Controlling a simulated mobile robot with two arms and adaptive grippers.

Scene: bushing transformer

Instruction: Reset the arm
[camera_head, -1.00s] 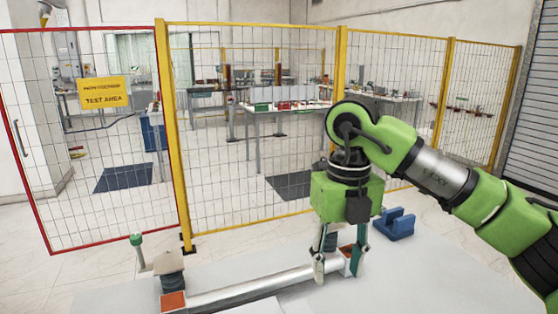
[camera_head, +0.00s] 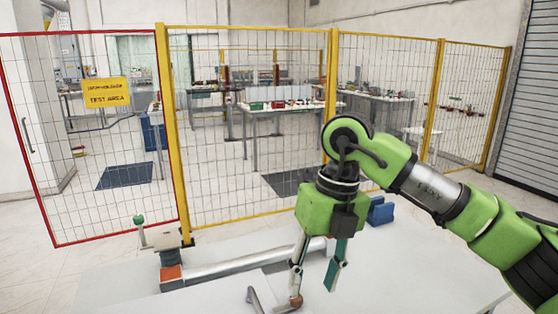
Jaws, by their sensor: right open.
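My right arm comes in from the right, and its green right gripper (camera_head: 316,284) points down over the near part of the pale table (camera_head: 420,270). Its two fingers are spread apart, with nothing seen held between them. The left fingertip is beside a small reddish-brown and grey piece (camera_head: 291,304) at the bottom edge; I cannot tell whether they touch. A long silvery bar (camera_head: 235,265) lies on the table behind the gripper, and its right end is partly hidden by the gripper. My left gripper is not in view.
A block with an orange-red front (camera_head: 171,273) stands at the bar's left end, near a green knob (camera_head: 139,220). A blue block (camera_head: 381,211) stands behind the gripper. A yellow-framed mesh fence (camera_head: 250,215) closes off the back. The table's right side is clear.

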